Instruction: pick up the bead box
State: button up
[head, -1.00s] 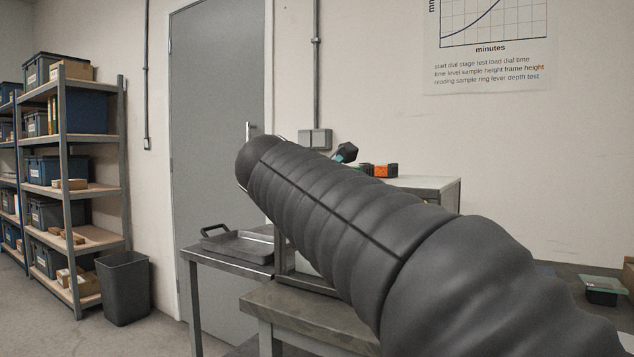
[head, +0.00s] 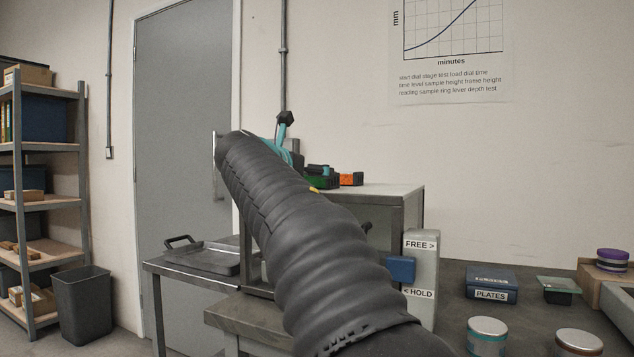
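I cannot pick out a bead box for certain. A small dark box with a greenish clear top (head: 559,291) stands on the dark bench at the right, its contents too small to tell. A blue box labelled PLATES (head: 491,284) lies to its left. My arm, in a ribbed dark sleeve, crosses the middle of the view and points up and left, well away from both boxes. I cannot make out my gripper's fingers; the sleeve hides what lies behind it.
A grey block marked FREE and HOLD (head: 422,277) with a blue part stands left of the PLATES box. Round tins (head: 487,337) stand in front and a purple-banded jar (head: 612,261) at far right. A low table holds a metal tray (head: 200,258). A bin (head: 84,304) stands by the shelves.

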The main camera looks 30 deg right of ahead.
jog(key=shift+x, duration=2.75)
jog(key=shift+w+r, duration=0.1)
jog(key=shift+r, duration=0.05)
jog(key=c, duration=0.9)
